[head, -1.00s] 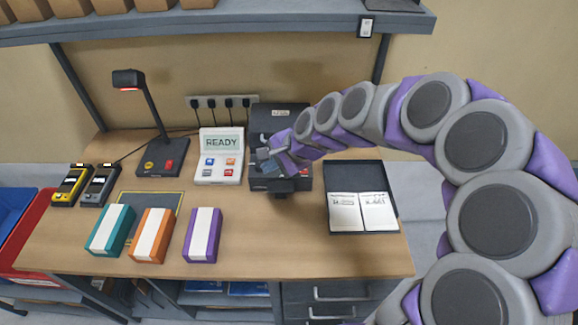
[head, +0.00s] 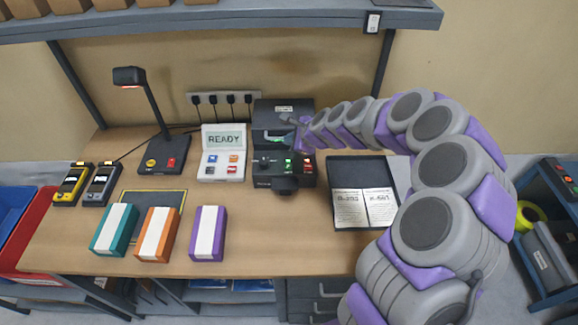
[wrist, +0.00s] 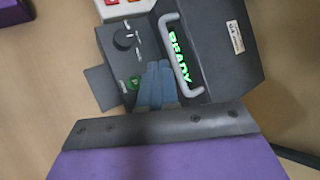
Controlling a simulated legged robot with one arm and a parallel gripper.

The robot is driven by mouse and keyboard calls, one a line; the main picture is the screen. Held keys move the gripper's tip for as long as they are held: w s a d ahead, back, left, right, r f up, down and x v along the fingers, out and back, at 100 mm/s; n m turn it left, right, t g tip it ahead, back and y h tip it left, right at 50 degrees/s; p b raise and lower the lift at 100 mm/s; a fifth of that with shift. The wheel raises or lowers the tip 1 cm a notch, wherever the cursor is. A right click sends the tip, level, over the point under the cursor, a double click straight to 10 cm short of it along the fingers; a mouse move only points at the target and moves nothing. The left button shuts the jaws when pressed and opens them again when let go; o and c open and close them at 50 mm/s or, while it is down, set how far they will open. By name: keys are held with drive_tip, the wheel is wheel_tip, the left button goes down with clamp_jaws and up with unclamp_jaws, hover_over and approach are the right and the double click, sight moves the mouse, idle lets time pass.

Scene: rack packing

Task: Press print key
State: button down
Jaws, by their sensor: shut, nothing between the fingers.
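The black printer (head: 284,110) stands at the back of the bench. Its front panel shows a knob (head: 265,160), a green key (head: 288,166) and red keys (head: 307,166). Nothing on the keys says "print" legibly. In the wrist view the green key (wrist: 133,83) sits just left of my gripper (wrist: 160,66), whose blue fingers are shut and empty. They point at the printer near its lit READY display (wrist: 180,58) and grey handle (wrist: 169,18). The fingers partly cover the panel; I cannot tell if they touch it. In the head view my gripper (head: 297,135) is small and unclear.
Teal, orange and purple boxes (head: 206,233) line the bench front. A shelf (head: 220,28) hangs above.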

drive_tip(key=shift+a+f, duration=0.1)
drive_tip(key=b, duration=0.6)
hover_over(290, 168)
wheel_tip(290, 168, down, 7)
drive_tip(key=shift+f, duration=0.85)
drive_tip(key=shift+f, duration=0.1)
idle(1.1)
drive_tip(key=shift+s+f, duration=0.1)
drive_tip(key=shift+f, duration=0.15)
drive_tip(key=shift+f, duration=0.35)
idle(0.6)
drive_tip(key=shift+r, duration=0.1)
drive_tip(key=shift+r+p, duration=0.6)
drive_tip(key=shift+r, duration=0.15)
